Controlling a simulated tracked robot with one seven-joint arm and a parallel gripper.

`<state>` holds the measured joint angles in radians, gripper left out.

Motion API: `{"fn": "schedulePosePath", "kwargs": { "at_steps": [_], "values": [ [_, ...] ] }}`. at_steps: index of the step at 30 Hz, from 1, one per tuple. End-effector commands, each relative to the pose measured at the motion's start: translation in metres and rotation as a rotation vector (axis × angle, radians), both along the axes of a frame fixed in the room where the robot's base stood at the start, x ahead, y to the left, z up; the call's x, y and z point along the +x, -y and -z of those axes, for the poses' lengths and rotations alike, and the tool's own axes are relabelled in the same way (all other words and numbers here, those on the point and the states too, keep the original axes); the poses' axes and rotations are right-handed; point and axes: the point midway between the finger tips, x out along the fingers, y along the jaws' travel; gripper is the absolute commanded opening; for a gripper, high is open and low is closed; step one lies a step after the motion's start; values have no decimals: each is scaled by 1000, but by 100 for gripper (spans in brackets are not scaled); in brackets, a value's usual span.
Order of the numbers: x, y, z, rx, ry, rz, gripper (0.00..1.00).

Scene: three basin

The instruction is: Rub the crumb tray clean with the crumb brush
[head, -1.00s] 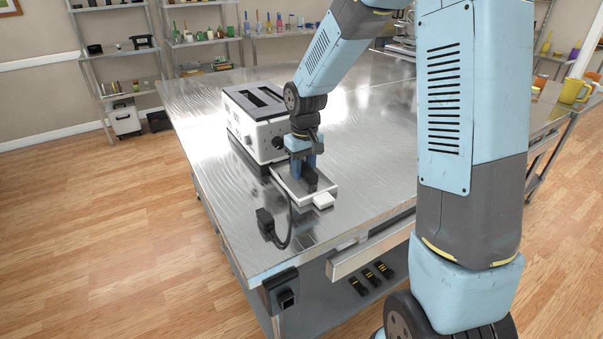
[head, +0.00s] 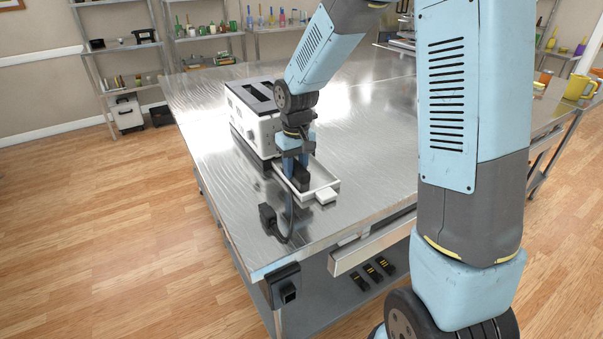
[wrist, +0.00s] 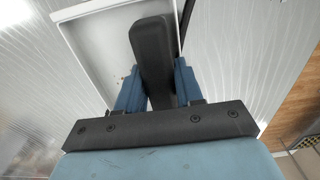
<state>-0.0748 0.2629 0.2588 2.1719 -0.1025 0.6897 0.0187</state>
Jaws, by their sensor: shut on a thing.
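The crumb tray (head: 322,187) is a shallow pale tray with a white tab at its front end, lying on the metal table beside the toaster. My gripper (head: 296,172) is shut on the dark crumb brush (head: 300,178) and holds it over the left part of the tray. In the wrist view the black brush (wrist: 153,55) sits between the blue fingers (wrist: 156,90), over the tray (wrist: 90,35). A few small specks show on the tray floor left of the brush. Whether the bristles touch the tray is hidden.
The white toaster (head: 253,115) stands directly behind and left of the tray. A dark plug and cord (head: 270,220) lie near the table's left edge. The metal table (head: 370,130) is clear right of the tray.

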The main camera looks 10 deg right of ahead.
Motion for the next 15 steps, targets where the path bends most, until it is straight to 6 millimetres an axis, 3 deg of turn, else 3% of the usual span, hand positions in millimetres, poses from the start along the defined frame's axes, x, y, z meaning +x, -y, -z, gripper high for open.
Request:
{"fn": "schedulePosePath", "kwargs": {
  "at_steps": [7,15],
  "values": [
    [2,4,0,0,1,2,2],
    [11,26,2,0,1,2,2]
  ]
}}
